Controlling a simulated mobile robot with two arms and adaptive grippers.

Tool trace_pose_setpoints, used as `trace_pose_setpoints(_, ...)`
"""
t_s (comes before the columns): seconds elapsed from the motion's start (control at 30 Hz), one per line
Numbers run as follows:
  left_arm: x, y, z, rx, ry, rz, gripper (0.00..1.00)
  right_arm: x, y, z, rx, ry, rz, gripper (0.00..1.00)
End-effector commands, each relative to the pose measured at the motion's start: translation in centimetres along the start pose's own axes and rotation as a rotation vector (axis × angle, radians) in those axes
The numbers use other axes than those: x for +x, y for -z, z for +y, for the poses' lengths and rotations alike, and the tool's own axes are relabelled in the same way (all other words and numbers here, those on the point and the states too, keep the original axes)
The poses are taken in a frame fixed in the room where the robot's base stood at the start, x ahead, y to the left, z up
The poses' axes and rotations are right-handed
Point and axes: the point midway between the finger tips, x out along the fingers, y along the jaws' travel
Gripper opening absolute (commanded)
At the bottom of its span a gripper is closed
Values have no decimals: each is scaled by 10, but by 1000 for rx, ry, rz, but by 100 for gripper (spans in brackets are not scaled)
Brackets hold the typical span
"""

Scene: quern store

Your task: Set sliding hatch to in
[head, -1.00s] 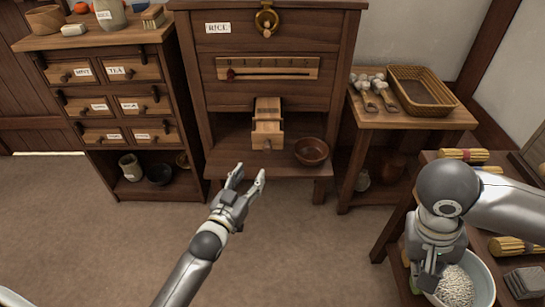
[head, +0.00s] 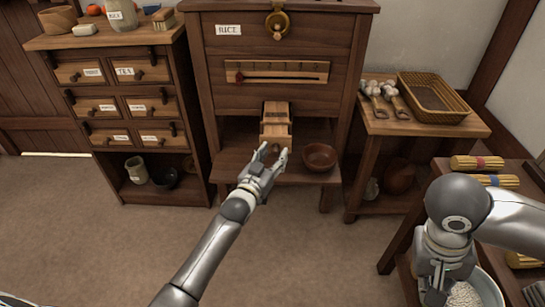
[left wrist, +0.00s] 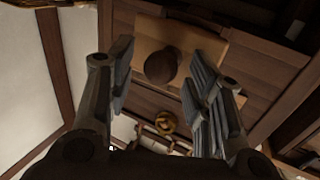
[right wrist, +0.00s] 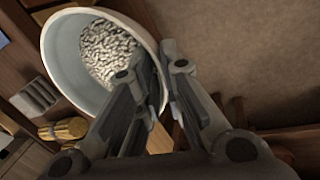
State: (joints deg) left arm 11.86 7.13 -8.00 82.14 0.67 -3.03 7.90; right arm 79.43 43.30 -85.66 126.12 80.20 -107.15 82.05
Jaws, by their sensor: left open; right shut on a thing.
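The sliding hatch (head: 277,115) is a pale wooden slide. It sticks out from the front of the rice chest, under the slotted gauge. Its dark round knob shows in the left wrist view (left wrist: 161,66), between my open fingers. My left gripper (head: 273,154) is open right in front of the hatch's end, with the fingers on either side of the knob; I cannot tell whether they touch it. My right gripper (head: 437,288) is shut on the rim of a pale bowl (right wrist: 58,52) of white grains, at the lower right.
The rice chest (head: 226,101) has a brass fitting and a gauge with a red marker. A brown bowl (head: 320,156) stands on its ledge, right of the hatch. A drawer cabinet (head: 192,98) is at left. A side table (head: 425,128) with a basket is at right. The floor in front is clear.

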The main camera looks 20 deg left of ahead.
Motion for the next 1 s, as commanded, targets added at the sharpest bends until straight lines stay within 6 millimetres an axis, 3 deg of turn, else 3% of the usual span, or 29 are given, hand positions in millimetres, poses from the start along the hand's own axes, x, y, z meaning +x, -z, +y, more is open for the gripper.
trace_pose_setpoints(0.17,0,0,0,0,0,0,44,0,0,0,0,0,1,0)
trace_pose_setpoints(0.5,0,0,0,0,0,0,0,0,0,0,0,0,1,0)
trace_pose_setpoints(0.77,3,0,-1,1,0,0,0,1,0,0,0,0,1,0)
trace_pose_setpoints(1.0,37,-2,-15,3,0,3,0,14,0,-4,0,0,1,0)
